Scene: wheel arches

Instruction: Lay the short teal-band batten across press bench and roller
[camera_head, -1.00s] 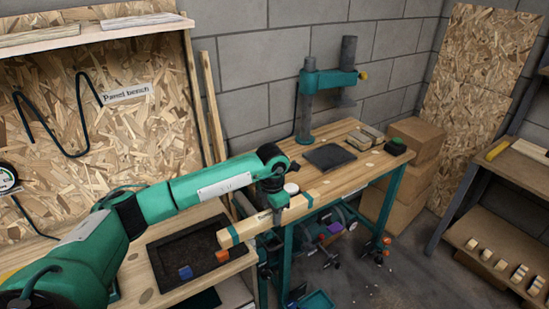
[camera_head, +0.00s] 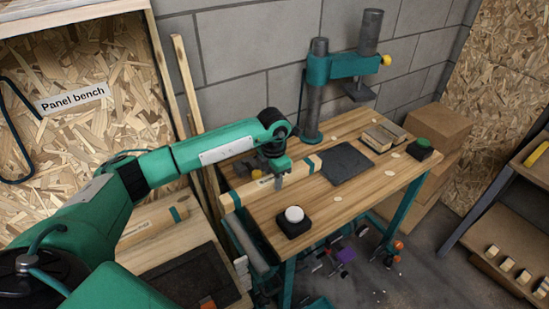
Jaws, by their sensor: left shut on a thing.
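My left gripper (camera_head: 278,178) is shut on a pale wooden batten (camera_head: 257,188) with a teal band near each end. The batten lies over the left part of the press bench (camera_head: 340,205), its near-left end at the bench's left edge. I cannot tell whether it touches the top. A grey cylinder (camera_head: 250,247), apparently the roller, runs along the bench's left side, just below that end. Another batten with a teal band (camera_head: 152,222) lies on the panel bench, partly behind my left arm. My right gripper is not in view.
A black block with a white button (camera_head: 294,221) stands in front of the batten. The drill press (camera_head: 320,90) stands behind. A dark tray (camera_head: 190,282) is at lower left.

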